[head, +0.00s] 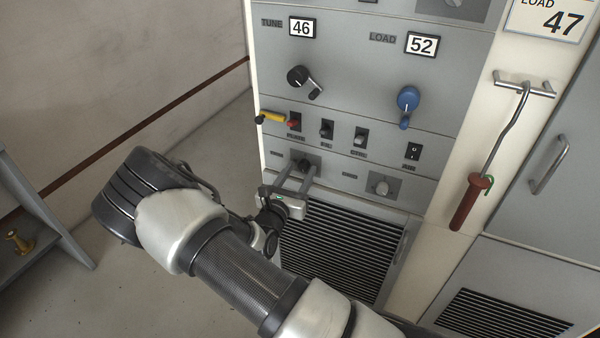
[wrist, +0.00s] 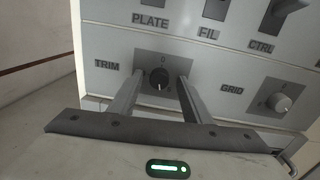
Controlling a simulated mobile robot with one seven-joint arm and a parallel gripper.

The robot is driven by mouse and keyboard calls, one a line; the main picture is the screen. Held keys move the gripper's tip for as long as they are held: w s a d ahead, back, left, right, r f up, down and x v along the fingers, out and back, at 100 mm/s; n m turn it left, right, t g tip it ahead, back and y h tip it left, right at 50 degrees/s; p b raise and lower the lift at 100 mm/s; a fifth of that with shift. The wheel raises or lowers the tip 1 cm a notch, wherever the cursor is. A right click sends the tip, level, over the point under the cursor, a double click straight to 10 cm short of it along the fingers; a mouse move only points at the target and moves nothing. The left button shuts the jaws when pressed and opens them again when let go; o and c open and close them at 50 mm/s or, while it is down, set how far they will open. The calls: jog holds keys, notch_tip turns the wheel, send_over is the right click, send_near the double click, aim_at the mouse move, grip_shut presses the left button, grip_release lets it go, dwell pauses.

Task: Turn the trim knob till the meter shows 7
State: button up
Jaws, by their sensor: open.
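The trim knob (wrist: 160,80) is a small dark round knob on a dark square plate, under a small 0 mark and right of the TRIM label, in the wrist view. A pale mark shows on its face. My gripper (wrist: 160,77) is open, with one finger on each side of the knob; I cannot tell whether either touches it. In the head view my gripper (head: 304,168) reaches the lower left of the panel, and its fingers partly cover the knob area. No meter marked for trim can be made out.
Number cards TUNE 46 (head: 302,28) and LOAD 52 (head: 422,44) sit above a black crank (head: 304,80) and a blue crank (head: 408,100). Several switches are just above my gripper. The GRID knob (head: 380,185) is to its right. A red-handled hook (head: 470,200) hangs at right.

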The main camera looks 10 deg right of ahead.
jog(key=shift+w+d, duration=0.15)
jog(key=shift+w, duration=0.15)
jog(key=c, duration=1)
jog(key=shift+c, duration=0.2)
jog(key=shift+r+n+p, duration=0.1)
jog(key=shift+n+p, duration=0.2)
jog(key=shift+p, duration=0.05)
jog(key=shift+n+p, duration=0.8)
jog(key=shift+p, duration=0.1)
jog(key=shift+n+p, duration=1.25)
jog(key=shift+n, duration=0.55)
